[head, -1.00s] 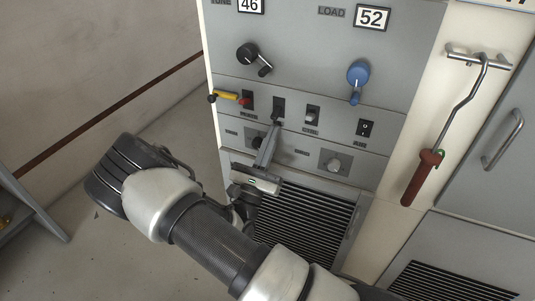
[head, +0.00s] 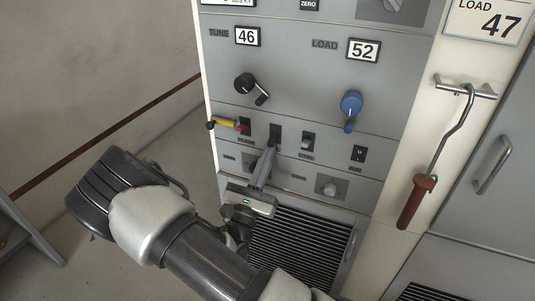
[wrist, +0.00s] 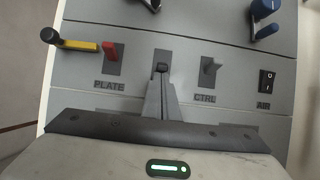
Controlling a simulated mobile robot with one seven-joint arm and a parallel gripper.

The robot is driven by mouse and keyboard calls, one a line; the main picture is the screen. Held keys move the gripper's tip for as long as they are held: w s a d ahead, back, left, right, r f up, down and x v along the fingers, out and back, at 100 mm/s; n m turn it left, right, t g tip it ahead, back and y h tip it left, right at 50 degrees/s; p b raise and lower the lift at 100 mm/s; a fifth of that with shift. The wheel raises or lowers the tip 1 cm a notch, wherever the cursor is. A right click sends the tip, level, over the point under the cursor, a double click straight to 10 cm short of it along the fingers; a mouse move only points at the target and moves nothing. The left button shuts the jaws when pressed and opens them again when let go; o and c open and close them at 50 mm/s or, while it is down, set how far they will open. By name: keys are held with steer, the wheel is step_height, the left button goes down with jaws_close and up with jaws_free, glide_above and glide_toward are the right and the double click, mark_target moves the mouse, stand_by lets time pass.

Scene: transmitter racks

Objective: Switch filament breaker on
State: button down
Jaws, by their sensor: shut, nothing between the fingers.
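A row of breakers crosses the grey panel. The red PLATE breaker (wrist: 111,51) is at the left and the grey-levered CTRL breaker (wrist: 209,68) is right of centre. Between them is a breaker on a dark plate (head: 275,131), whose label is hidden behind my fingers; by its place I take it as the filament breaker. It also shows in the wrist view (wrist: 162,54). My gripper (head: 271,148) is shut and empty, its fingertips (wrist: 162,72) at the lower part of that plate. The fingertips cover its lever, so I cannot tell its position or whether they touch.
A yellow bar with a black end (head: 224,122) sticks out by the PLATE breaker. The AIR rocker (head: 358,153) is at the right. Above are a black crank (head: 246,84) and a blue crank (head: 351,105). A red-handled hook (head: 417,203) hangs at the right.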

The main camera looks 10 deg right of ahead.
steer(key=shift+s+r+p, duration=0.1)
steer(key=shift+r+p, duration=0.2)
steer(key=shift+p, duration=0.35)
steer(key=p, duration=0.2)
steer(key=r+g+y+p, duration=0.1)
steer(key=p, duration=0.1)
steer(key=r+g+p, duration=0.1)
steer(key=p, duration=0.2)
steer(key=shift+s+a+y, duration=0.25)
steer(key=shift+s+y, duration=0.05)
steer(key=r+g+p, duration=0.1)
steer(key=p, duration=0.2)
steer(key=shift+s+a+y, duration=0.1)
steer(key=shift+y, duration=0.3)
steer(key=b, duration=0.3)
glide_toward(271, 140)
steer(key=shift+g, duration=0.3)
steer(key=s+a+f, duration=0.1)
steer(key=s, duration=0.1)
steer(key=s+a+f, duration=0.2)
